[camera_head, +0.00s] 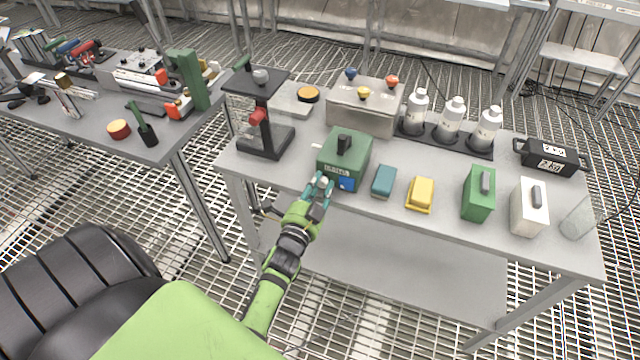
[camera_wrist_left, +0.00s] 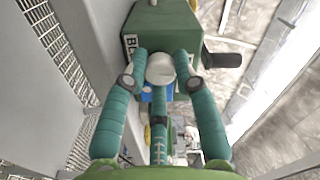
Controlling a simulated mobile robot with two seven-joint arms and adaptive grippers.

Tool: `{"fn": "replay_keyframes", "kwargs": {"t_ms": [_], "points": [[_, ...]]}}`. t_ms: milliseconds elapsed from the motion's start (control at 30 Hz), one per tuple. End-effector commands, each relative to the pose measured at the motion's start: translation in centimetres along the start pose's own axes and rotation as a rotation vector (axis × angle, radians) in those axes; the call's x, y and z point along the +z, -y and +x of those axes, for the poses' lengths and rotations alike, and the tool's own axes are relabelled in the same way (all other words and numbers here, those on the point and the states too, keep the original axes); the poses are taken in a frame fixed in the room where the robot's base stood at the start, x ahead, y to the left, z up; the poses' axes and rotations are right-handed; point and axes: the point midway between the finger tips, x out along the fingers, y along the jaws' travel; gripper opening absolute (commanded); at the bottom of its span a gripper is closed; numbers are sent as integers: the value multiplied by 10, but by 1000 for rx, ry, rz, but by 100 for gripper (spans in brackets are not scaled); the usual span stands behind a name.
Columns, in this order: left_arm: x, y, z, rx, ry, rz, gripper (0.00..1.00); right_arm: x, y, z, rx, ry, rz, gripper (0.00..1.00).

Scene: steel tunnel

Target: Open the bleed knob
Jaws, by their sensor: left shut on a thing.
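The green box (camera_head: 344,158) stands at the front edge of the grey table, with a black handle on top. Its front bears a white label, partly readable in the wrist view, where the box (camera_wrist_left: 177,20) shows up close. The pale round bleed knob (camera_wrist_left: 160,68) sticks out from that front face. My left gripper (camera_head: 320,187) reaches the front of the box. Its teal fingers close around the knob, touching it at the sides and from below. The fingers hide part of the knob and label. My right gripper is in neither view.
A teal block (camera_head: 384,181) and a yellow block (camera_head: 420,194) lie just right of the box. A black stand (camera_head: 264,140) is to its left, a grey button box (camera_head: 366,108) behind. Bottles, a green case (camera_head: 479,193) and a white case (camera_head: 528,207) stand farther right.

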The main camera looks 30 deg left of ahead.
Motion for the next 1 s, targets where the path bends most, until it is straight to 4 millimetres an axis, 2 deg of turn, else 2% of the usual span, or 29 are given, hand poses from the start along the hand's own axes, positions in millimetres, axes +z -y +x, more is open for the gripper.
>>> {"fn": "replay_keyframes", "kwargs": {"t_ms": [33, 1000], "points": [[0, 9, 3, -15, -2, -40, 0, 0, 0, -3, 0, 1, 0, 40], [0, 4, 2, -11, -6, -953, 0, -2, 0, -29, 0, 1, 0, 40]]}}
